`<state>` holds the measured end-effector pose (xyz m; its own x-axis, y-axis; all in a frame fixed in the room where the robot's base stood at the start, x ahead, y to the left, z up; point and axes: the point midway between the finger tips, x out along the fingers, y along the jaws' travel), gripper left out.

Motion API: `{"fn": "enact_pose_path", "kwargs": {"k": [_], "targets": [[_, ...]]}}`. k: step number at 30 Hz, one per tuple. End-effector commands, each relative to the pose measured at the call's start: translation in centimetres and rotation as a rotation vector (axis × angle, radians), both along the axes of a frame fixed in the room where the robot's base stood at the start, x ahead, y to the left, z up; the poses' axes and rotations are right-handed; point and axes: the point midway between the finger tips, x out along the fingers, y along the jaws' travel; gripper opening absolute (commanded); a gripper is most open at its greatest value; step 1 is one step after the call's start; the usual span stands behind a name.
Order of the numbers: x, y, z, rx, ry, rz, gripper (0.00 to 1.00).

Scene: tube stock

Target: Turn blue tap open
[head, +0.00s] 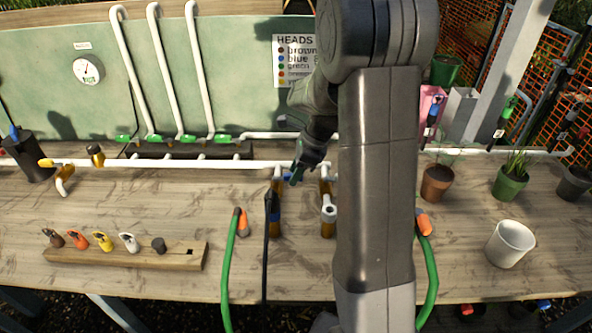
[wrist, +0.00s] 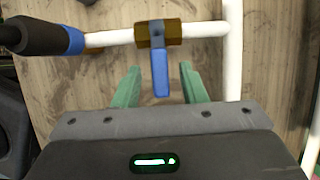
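The blue tap's lever (wrist: 160,74) shows in the wrist view, on a brass valve body (wrist: 173,32) set in a white pipe. The lever points down the picture, across the pipe's line. My gripper (wrist: 160,69) is open, with one green finger on each side of the lever and a visible gap on both sides. In the head view my gripper (head: 300,172) is over the brass fittings mid-bench, and the blue lever (head: 288,177) is mostly hidden by it.
A black hose end with a blue collar (wrist: 75,40) joins the pipe at left in the wrist view. A white pot (head: 510,243) stands right.

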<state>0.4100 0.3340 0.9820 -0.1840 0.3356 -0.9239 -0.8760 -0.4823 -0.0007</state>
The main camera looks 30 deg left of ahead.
Motion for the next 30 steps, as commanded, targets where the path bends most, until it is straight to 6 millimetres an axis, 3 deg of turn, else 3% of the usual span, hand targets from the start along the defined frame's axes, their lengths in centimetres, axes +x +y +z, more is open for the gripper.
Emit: {"fn": "enact_pose_path", "kwargs": {"k": [3, 9, 22, 30], "targets": [[0.0, 0.0, 0.0, 0.0, 0.0, 0.0, 0.36], [0.0, 0.0, 0.0, 0.0, 0.001, 0.0, 0.0], [0.2, 0.1, 0.1, -0.002, 0.001, 0.042, 0.0], [1.0, 0.7, 0.2, -0.002, 0.001, 0.21, 0.0]]}}
